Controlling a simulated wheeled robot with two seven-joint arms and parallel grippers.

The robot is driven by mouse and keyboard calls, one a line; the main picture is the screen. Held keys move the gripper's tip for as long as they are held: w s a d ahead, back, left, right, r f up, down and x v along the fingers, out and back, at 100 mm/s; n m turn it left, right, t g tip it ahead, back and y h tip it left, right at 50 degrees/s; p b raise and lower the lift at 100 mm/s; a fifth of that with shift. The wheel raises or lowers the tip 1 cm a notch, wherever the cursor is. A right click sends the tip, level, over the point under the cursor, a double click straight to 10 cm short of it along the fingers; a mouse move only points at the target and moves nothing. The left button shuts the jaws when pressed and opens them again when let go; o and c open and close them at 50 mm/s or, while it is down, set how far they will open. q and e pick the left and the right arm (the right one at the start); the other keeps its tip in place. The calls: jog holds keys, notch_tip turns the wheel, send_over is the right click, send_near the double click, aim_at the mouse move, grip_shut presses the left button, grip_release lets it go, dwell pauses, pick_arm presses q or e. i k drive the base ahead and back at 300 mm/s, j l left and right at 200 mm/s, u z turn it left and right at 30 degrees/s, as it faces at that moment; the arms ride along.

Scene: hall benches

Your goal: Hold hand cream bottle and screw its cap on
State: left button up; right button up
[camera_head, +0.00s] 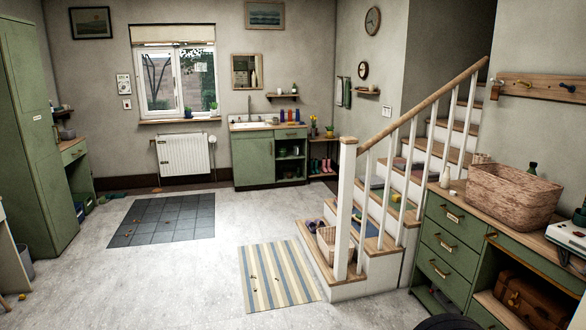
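A small white bottle (445,177) stands upright on the wooden top of the green drawer cabinet (447,238) at the right, just left of a wicker basket. It may be the hand cream bottle, but it is too small to tell. A tiny pale object lies by its base; I cannot tell whether it is the cap. Neither of my grippers shows in the head view.
The wicker basket (510,195) takes up much of the cabinet top. A staircase (375,245) with a white post stands left of the cabinet. A striped rug (278,276) and a dark mat (160,222) lie on the floor. The floor between them is clear.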

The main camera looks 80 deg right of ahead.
aim_at(446, 179)
jog(key=z, duration=3.85)
jog(key=i, duration=1.6)
jog(key=i+j, duration=0.1)
jog(key=j, duration=0.3)
jog(key=i+j+z, duration=0.1)
jog(key=j, duration=0.3)
jog(key=i+j+z, duration=0.1)
jog(key=i+j, duration=0.15)
jog(key=i+j+z, duration=0.1)
jog(key=i+j, duration=0.15)
jog(key=j, duration=0.25)
jog(key=i+j+z, duration=0.1)
jog(key=i+j, duration=0.15)
jog(key=j, duration=0.15)
jog(key=i+j, duration=0.2)
jog(key=j, duration=0.2)
jog(key=i+j+z, duration=0.2)
jog(key=i, duration=0.35)
jog(key=i+j+z, duration=0.15)
jog(key=i, duration=0.35)
jog(key=l, duration=0.05)
